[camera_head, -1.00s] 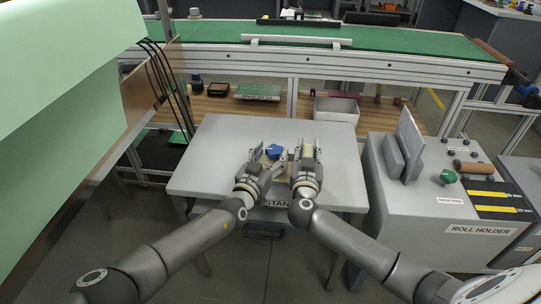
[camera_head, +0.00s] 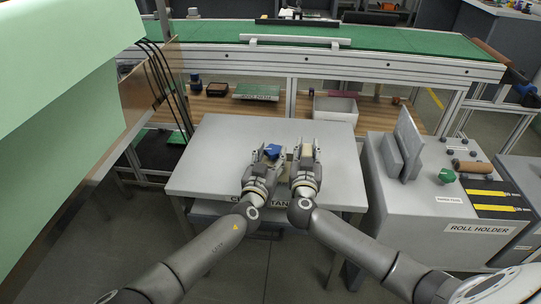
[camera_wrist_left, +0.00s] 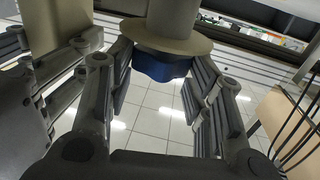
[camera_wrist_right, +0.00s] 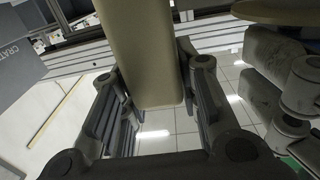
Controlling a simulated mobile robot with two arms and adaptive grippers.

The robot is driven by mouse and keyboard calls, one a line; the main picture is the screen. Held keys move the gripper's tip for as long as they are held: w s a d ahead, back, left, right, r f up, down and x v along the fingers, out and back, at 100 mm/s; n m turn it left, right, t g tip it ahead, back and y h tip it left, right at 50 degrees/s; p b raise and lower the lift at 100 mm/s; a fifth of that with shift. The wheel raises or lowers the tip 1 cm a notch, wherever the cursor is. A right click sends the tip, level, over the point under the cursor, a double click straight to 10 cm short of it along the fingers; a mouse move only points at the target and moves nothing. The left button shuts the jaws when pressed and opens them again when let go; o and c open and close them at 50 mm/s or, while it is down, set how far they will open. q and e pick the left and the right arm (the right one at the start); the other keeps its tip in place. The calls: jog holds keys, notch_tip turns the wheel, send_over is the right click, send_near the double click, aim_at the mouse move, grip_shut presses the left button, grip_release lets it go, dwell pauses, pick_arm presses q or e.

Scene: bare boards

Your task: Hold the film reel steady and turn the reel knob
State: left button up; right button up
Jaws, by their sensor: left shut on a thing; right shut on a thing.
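The blue reel knob (camera_head: 272,151) is at the middle of the grey stand top. In the left wrist view, the knob (camera_wrist_left: 160,65) sits under a beige round flange (camera_wrist_left: 190,42), between my left fingers. My left gripper (camera_head: 270,156) is shut on the knob. My right gripper (camera_head: 306,152) is beside it, shut on a beige block-like part of the film reel. That beige part (camera_wrist_right: 145,55) fills the space between the fingers in the right wrist view. Most of the reel is hidden by the grippers in the head view.
The grey stand top (camera_head: 215,160) is otherwise clear. The roll holder (camera_head: 425,205) with a green knob (camera_head: 447,175) stands on the right. A green-topped conveyor (camera_head: 210,33) runs behind, over a shelf with a white bin (camera_head: 335,108). A pale green panel (camera_head: 60,100) stands left.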

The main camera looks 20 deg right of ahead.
pick_arm(q)
jog(key=o, duration=1)
jog(key=shift+v, duration=0.8)
jog(key=v, duration=1)
jog(key=shift+s+a, duration=0.15)
